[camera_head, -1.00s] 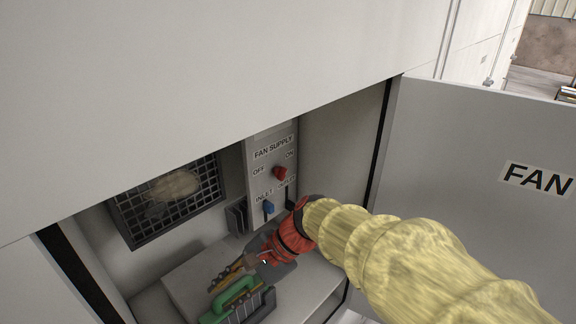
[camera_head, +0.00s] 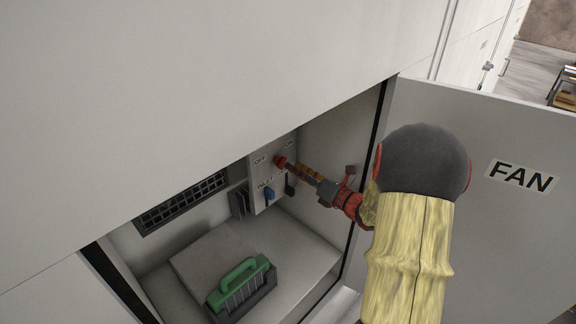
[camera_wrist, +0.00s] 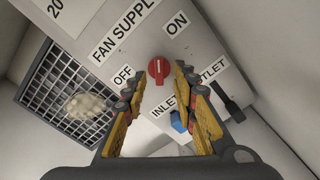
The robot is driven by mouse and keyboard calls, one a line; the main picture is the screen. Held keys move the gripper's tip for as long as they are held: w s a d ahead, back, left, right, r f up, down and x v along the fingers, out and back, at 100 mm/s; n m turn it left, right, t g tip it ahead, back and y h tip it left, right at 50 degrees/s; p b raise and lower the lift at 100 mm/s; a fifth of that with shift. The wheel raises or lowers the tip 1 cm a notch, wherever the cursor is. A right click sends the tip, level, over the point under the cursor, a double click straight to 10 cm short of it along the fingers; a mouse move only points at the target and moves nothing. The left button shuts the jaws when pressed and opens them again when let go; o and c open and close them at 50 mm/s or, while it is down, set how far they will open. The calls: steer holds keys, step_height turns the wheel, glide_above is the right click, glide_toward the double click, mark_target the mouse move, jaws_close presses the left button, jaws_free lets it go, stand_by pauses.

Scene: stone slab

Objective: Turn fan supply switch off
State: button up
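The red fan supply knob (camera_head: 281,161) is on the panel inside the open cabinet, between the OFF and ON labels. In the wrist view, the red knob (camera_wrist: 158,71) shows a short white mark; I cannot surely tell which label it points to. My gripper (camera_wrist: 160,78) is open, its two yellow-and-black fingers apart with the knob seen between their tips. In the head view, my gripper (camera_head: 297,169) reaches the panel from the right, close to the knob. Whether the fingertips touch it is unclear.
Below the knob are a blue INLET switch (camera_wrist: 178,121) and a black OUTLET lever (camera_wrist: 228,104). A fan grille (camera_wrist: 62,92) is left of the panel. A green-handled block (camera_head: 240,287) sits on the cabinet floor. The open FAN door (camera_head: 500,225) is right.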

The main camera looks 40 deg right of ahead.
mark_target(280, 161)
steer(key=shift+w+a, duration=0.15)
steer(key=shift+w, duration=0.8)
steer(key=shift+w+a, duration=0.1)
steer(key=shift+w, duration=0.8)
steer(key=shift+c, duration=0.4)
jaws_close()
